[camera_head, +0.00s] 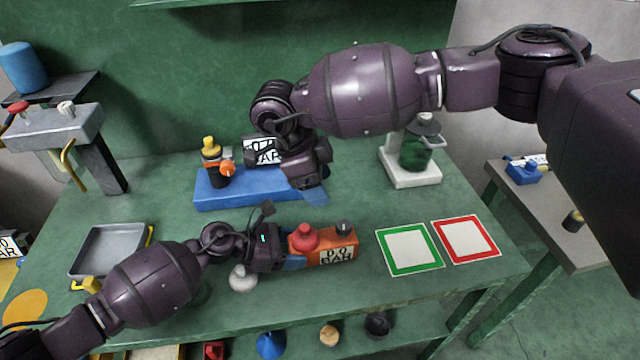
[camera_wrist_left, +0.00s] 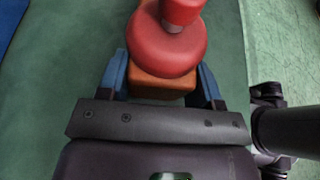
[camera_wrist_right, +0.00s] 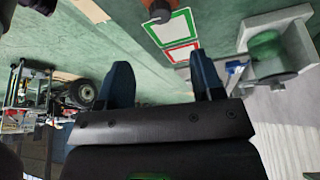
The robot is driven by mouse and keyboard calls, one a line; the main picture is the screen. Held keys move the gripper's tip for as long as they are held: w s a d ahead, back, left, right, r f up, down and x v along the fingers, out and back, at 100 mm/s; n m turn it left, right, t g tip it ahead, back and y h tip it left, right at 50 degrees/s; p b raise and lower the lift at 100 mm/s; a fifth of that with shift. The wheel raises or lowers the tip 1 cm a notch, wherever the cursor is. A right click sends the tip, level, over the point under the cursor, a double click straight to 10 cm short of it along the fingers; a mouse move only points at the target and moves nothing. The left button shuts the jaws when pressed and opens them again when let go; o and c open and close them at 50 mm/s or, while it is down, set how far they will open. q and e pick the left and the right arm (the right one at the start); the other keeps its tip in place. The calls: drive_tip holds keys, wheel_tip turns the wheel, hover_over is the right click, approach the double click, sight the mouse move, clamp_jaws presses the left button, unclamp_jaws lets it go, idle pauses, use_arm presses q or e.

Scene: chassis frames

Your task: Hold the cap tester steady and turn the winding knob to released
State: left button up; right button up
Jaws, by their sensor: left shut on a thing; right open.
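An orange block (camera_head: 325,255) with a "BAR" label, a red knob (camera_head: 304,237) and a dark knob (camera_head: 344,228) on top lies on the green table; I take it as the cap tester. Which knob is the winding knob, I cannot tell. My left gripper (camera_head: 290,262) is shut on the block's left end, beside the red knob. In the left wrist view the fingers (camera_wrist_left: 163,88) flank the orange end, and the red knob (camera_wrist_left: 168,45) hides much of the block. My right gripper (camera_head: 314,192) is open and empty, above the table behind the block; its fingers show apart (camera_wrist_right: 165,82).
A blue base (camera_head: 230,188) with a yellow-capped bottle and a label plate stands behind, partly hidden by my right arm. Green (camera_head: 408,268) and red (camera_head: 482,240) framed squares lie at right. A grey tray (camera_head: 105,252), a pale round knob (camera_head: 242,278) and a white stand (camera_head: 412,174) are also near.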

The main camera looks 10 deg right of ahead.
drive_tip(key=m+g+y, duration=0.4)
drive_tip(key=m, duration=1.1)
approach(343, 223)
drive_tip(key=x, duration=0.9)
drive_tip(key=shift+s+d, duration=0.1)
drive_tip(key=c, duration=0.9)
drive_tip(key=shift+c, duration=0.2)
